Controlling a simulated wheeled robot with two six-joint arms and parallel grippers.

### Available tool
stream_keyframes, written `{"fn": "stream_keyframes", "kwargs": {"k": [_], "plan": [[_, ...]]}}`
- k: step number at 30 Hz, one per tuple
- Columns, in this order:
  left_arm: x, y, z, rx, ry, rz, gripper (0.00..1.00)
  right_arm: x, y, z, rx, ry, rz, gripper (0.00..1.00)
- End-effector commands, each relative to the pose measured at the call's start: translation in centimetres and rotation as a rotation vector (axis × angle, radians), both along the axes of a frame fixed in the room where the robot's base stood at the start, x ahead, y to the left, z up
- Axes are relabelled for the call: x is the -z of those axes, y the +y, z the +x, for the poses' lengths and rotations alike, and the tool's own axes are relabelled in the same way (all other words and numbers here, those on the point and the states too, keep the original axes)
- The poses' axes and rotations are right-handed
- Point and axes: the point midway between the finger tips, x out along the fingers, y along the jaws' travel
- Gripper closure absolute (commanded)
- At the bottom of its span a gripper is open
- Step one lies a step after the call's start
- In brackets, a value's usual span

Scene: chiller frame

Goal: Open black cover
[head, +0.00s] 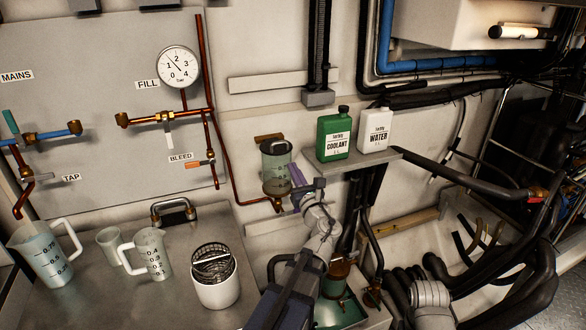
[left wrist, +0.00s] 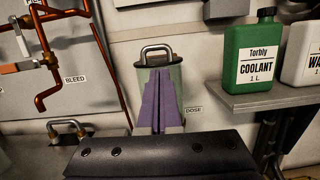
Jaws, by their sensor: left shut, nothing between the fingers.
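The black cover (head: 272,145) sits on top of the clear dosing pot (head: 276,176), which is fixed low on the wall. In the left wrist view the dark cover (left wrist: 143,62) carries a metal loop handle (left wrist: 157,49) and lies level on the pot (left wrist: 177,85). My left gripper (head: 297,194) is just in front of the pot, to its lower right in the head view. Its purple fingers (left wrist: 157,80) are shut and empty, pointing up toward the cover's front. They hide the pot's middle; I cannot tell if they touch it. My right gripper is not in view.
A green coolant bottle (head: 335,136) and white water bottle (head: 375,132) stand on a shelf (head: 345,163) right of the pot. Copper pipes (head: 217,150) run to its left. Jugs (head: 150,256) and a white basket container (head: 217,288) stand on the counter (head: 110,306).

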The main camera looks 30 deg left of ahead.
Motion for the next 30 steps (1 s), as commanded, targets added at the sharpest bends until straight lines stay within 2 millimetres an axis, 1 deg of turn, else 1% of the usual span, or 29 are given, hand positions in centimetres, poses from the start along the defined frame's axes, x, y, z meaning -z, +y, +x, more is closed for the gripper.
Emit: {"fn": "stream_keyframes", "kwargs": {"k": [1,6,13,18,30], "plan": [[-0.4,0.8,1.0,-0.002,0.0,0.0,1.0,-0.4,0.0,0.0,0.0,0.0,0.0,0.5],[-1.0,3.0,2.9,-0.002,-0.001,-0.002,1.0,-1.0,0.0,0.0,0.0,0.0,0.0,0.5],[-1.4,5.1,4.6,-0.002,0.0,-0.002,1.0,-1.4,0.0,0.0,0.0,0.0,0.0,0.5],[-1.5,5.6,5.1,-0.001,-0.001,-0.002,1.0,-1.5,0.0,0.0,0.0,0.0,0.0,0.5],[-1.6,5.7,5.1,0.0,0.0,-0.004,1.0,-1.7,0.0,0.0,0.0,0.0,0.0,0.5]]}}
